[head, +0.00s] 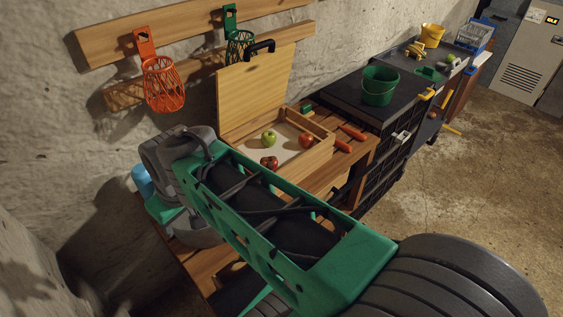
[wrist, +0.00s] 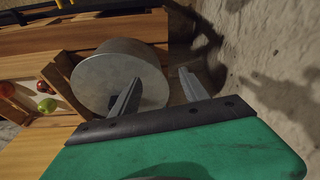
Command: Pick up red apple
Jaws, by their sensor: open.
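A red apple (head: 305,141) sits at the right side of an open wooden box (head: 308,165), beside a green apple (head: 268,138). A darker red round fruit (head: 269,162), perhaps a tomato, lies nearer the front. In the wrist view the red apple seems to be the fruit at the left edge (wrist: 7,89), with the green apple (wrist: 47,105) and the other red fruit (wrist: 42,87) closer. My gripper (wrist: 155,92) is open and empty, well to one side of the box. Its fingers are hidden in the head view.
A grey metal pot (wrist: 118,72) stands close by the fingers, between them and the box. The raised box lid (head: 254,92) stands against the wall side. A blue container (head: 143,181) is beside my wrist. A green bucket (head: 380,87) stands on the dark counter.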

